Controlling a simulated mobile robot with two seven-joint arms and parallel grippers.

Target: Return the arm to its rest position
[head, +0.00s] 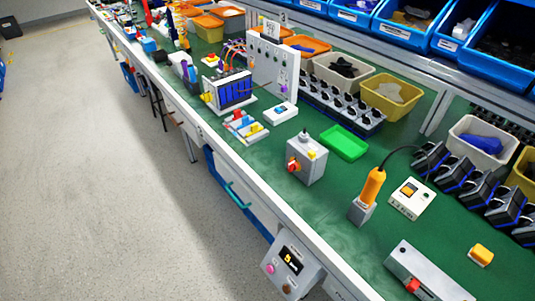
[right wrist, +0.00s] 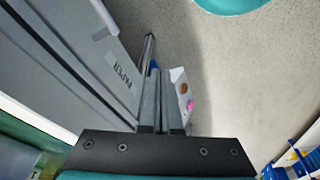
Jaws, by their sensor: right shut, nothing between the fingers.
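The rotary switch is a grey box (head: 307,160) with a red knob on a yellow plate (head: 293,165), standing on the green bench top in the head view. Neither gripper shows in the head view. In the right wrist view my right gripper (right wrist: 161,90) is shut and empty. It is over the floor beside the bench's side, apart from the rotary switch, which is out of that view. My left gripper is not in view.
A green tray (head: 344,143), an orange-handled tool (head: 372,186) and bins crowd the bench. The floor (head: 80,170) at left is clear.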

